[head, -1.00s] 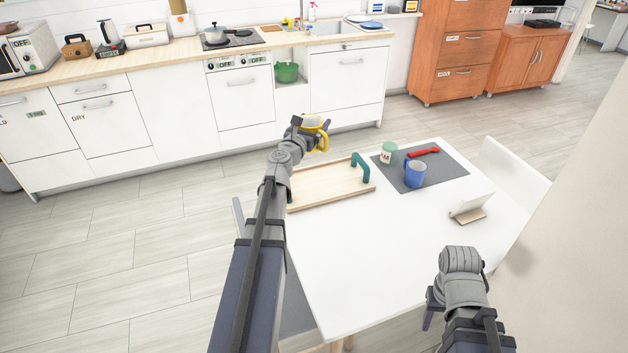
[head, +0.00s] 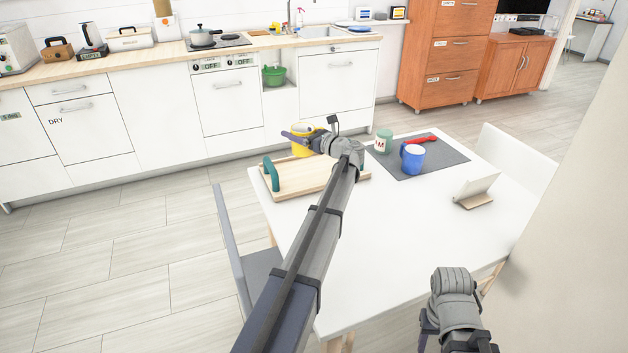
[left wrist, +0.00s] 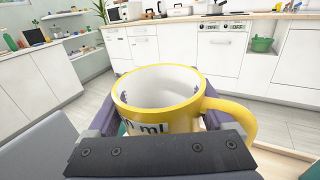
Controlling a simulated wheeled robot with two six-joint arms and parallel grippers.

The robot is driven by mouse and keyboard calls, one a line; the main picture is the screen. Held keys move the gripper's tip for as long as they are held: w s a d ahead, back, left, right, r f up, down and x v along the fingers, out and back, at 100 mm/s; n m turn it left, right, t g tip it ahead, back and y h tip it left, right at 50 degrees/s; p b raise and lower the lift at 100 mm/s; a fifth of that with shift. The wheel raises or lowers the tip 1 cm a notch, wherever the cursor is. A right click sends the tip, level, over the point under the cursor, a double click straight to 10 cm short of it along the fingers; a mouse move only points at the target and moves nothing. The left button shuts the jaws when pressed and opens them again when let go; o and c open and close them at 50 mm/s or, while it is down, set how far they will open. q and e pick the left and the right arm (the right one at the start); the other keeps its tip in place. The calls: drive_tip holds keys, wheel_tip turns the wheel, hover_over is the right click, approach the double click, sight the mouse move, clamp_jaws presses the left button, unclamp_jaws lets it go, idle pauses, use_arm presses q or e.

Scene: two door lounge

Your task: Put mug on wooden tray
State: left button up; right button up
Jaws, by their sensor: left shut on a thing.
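A yellow mug (head: 300,150) with a white inside is held upright by my left gripper (head: 308,137), over the far part of the wooden tray. In the left wrist view the mug (left wrist: 158,112) sits between the two fingers, its handle to the right and dark lettering on its side. The wooden tray (head: 300,177) lies on the white table, with a teal handle (head: 271,174) at its left end. My left arm covers the tray's right part. My right gripper (head: 428,320) is low at the right, its jaws unclear.
A grey mat (head: 440,158) right of the tray bears a blue mug (head: 413,159), a green-and-white cup (head: 384,141) and a red item (head: 420,140). A tablet on a stand (head: 474,190) is further right. The table (head: 390,240) is clear in front.

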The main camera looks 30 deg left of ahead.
use_arm(q)
drive_tip(key=shift+s+d+f+g, duration=0.1)
drive_tip(key=shift+d+f+g, duration=0.1)
drive_tip(key=shift+f+g, duration=0.1)
drive_tip(key=b, duration=1)
hover_over(299, 175)
wheel_tip(299, 175, down, 10)
drive_tip(key=shift+r, duration=0.15)
drive_tip(key=shift+f, duration=0.2)
drive_tip(key=o, duration=1.4)
drive_tip(key=shift+r, duration=0.1)
drive_tip(key=shift+o, duration=0.2)
drive_tip(key=shift+r, duration=0.15)
drive_tip(key=d, duration=0.4)
drive_tip(key=s+d, duration=0.1)
drive_tip(key=d, duration=0.3)
drive_tip(key=s+d, duration=0.1)
drive_tip(key=d, duration=0.3)
drive_tip(key=shift+s, duration=0.15)
drive_tip(key=shift+a, duration=0.1)
